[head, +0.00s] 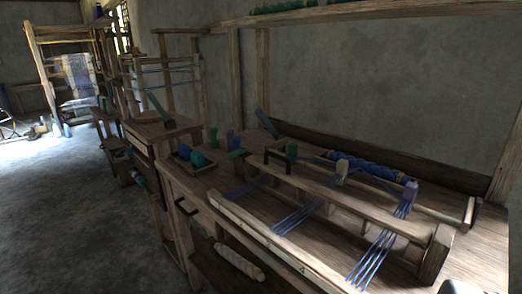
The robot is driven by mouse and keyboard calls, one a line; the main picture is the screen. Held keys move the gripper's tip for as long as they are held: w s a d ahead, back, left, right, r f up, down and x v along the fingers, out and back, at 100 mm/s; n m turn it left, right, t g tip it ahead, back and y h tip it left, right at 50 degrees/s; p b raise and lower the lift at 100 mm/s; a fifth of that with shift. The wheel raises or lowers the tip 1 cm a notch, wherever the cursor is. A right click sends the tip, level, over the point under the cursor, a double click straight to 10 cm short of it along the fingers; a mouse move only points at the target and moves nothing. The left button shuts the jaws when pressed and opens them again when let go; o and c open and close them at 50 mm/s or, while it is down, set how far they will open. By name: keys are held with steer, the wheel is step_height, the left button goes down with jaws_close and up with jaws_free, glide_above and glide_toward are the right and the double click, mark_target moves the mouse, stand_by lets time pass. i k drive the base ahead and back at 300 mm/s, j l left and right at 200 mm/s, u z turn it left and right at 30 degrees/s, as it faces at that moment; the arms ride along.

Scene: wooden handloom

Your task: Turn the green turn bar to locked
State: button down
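I see two green bar-like pieces and cannot tell which is the turn bar. A short dark green piece (237,153) lies nearly flat at the back left of the near loom table (222,178). A longer green bar (157,106) leans up to the left above the smaller bench behind it. Any lock mark is too small to make out. My gripper cannot be made out in this view. A dark shape at the bottom right edge is too cut off to identify.
The loom frame (345,196) carries blue threads (303,215). A tilted blue bar (267,124), green and purple blocks and a blue yarn roll (367,167) stand around it. A dark handle (184,207) is on the table's left side. The floor (60,215) at left is clear.

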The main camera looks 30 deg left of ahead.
mark_target(243, 150)
steer(key=i+j, duration=0.4)
steer(key=i, duration=0.15)
steer(key=i+j, duration=0.35)
steer(key=i, duration=0.15)
